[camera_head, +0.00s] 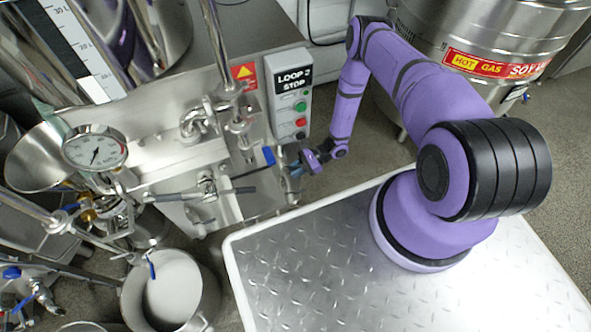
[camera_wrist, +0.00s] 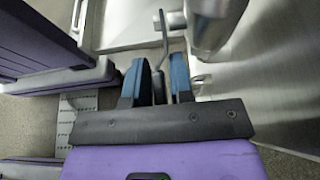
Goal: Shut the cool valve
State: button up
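My gripper (camera_head: 288,170) is low beside the mill's pipework, below the LOOP 2 STOP box. In the wrist view my gripper (camera_wrist: 160,85) has its two blue fingers apart, one on each side of a thin metal valve lever (camera_wrist: 163,40) with a dark end. Narrow gaps seem to show beside the lever, so the fingers do not look clamped on it. The lever runs up beside a shiny metal pipe (camera_wrist: 212,25). In the head view a blue-gripped lever (camera_head: 268,157) is just left of my gripper. No label naming the cool valve is readable.
The LOOP 2 STOP box (camera_head: 290,92) has green and red buttons. A steel vessel (camera_head: 480,30) labelled HOT GAS stands at the back right. An open pot (camera_head: 172,290) is lower left.

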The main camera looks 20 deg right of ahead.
grip_shut()
jog(key=shift+r, duration=0.1)
jog(key=shift+d+r+h, duration=0.2)
jog(key=shift+r+h, duration=0.2)
jog(key=shift+h, duration=0.7)
jog(key=shift+d+r+h, duration=0.2)
jog(key=shift+r+h, duration=0.15)
jog(key=shift+h, duration=0.75)
grip_release()
